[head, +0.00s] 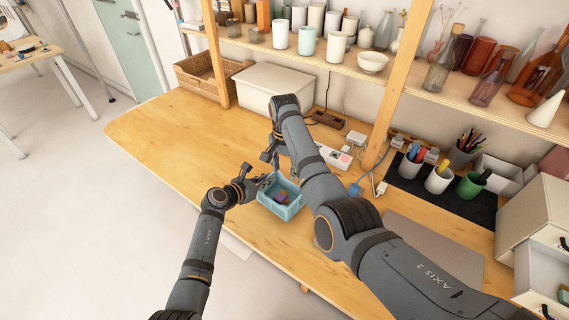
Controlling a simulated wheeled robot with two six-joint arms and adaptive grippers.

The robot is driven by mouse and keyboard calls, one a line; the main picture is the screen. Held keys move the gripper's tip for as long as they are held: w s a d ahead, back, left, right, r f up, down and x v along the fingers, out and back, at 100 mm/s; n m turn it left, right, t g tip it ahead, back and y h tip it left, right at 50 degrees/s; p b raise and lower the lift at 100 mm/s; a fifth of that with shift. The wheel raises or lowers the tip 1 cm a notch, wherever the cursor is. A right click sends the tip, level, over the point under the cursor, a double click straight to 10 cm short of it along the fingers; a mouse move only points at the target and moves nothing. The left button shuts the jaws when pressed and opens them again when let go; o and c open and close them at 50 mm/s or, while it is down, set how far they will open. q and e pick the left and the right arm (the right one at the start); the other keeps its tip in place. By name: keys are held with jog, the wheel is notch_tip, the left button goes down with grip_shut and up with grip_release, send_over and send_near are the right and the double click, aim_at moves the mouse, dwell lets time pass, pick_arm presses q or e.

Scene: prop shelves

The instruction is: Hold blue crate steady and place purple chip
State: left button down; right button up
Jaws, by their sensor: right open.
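The blue crate (287,213) stands on the wooden bench near its front edge. A small purple piece, probably the purple chip (282,197), lies inside it beside something darker. My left gripper (258,178) is at the crate's left rim; whether its fingers are closed on the rim is too small to tell. My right gripper (270,160) points down just behind and above the crate's back left side. It is open, and I see nothing held in it. My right forearm hides the area to the right of the crate.
A white box (270,88) and a wicker basket (208,77) stand at the back. Pen cups (440,178) sit on a dark mat at right. Sockets and cables (357,140) lie behind my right arm. The bench's left part (170,130) is clear.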

notch_tip(320, 180, up, 10)
jog(key=shift+f, duration=0.25)
dwell(0.5)
pick_arm(q)
jog(key=c, duration=1.4)
grip_release()
jog(key=shift+c, duration=0.2)
jog(key=shift+s, duration=0.1)
jog(key=v, duration=1.1)
jog(key=shift+s+a+r, duration=0.2)
jog(key=shift+s+a, duration=0.05)
jog(key=shift+a, duration=0.05)
